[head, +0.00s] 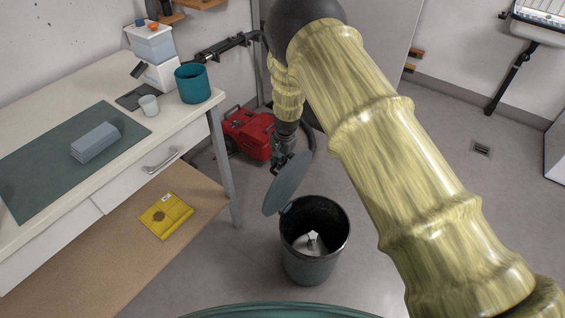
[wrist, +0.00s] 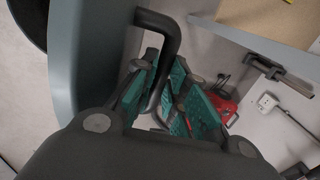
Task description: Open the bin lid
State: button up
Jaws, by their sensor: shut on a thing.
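The dark round bin (head: 314,262) stands on the floor in the middle of the head view, with its mouth uncovered and a pale scrap inside. Its grey-green lid (head: 288,185) is tilted up steeply on the bin's left side. My gripper (head: 281,160) is at the lid's upper part. In the wrist view, the lid (wrist: 92,60) fills the left, and its dark bar handle (wrist: 163,28) runs down between the green-padded fingers of my gripper (wrist: 172,95). The gripper is shut on this handle.
A workbench (head: 150,118) with a teal pot (head: 193,84) and a lower shelf (head: 110,262) stands left of the bin. A red machine (head: 247,135) is on the floor behind. Open floor (head: 375,270) lies right of the bin, partly hidden by my arm.

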jog(key=shift+w+a+f+b, duration=0.2)
jog(key=shift+w+a+b, duration=0.1)
jog(key=shift+w+a, duration=0.25)
jog(key=shift+w+a+f+b, duration=0.2)
jog(key=shift+w+a+b, duration=0.1)
jog(key=shift+a, duration=0.35)
jog(key=shift+w+a, duration=0.3)
jog(key=shift+a, duration=0.1)
jog(key=shift+w+a+f+b, duration=0.5)
jog(key=shift+a+b, duration=0.25)
jog(key=shift+b, duration=0.1)
jog(key=shift+o, duration=0.3)
jog(key=shift+w+a+f+b, duration=0.1)
jog(key=shift+w+a+b, duration=0.2)
jog(key=shift+a, duration=0.1)
jog(key=shift+w+a+f+b, duration=0.1)
jog(key=shift+w+a+b, duration=0.05)
jog(key=shift+a+b, duration=0.2)
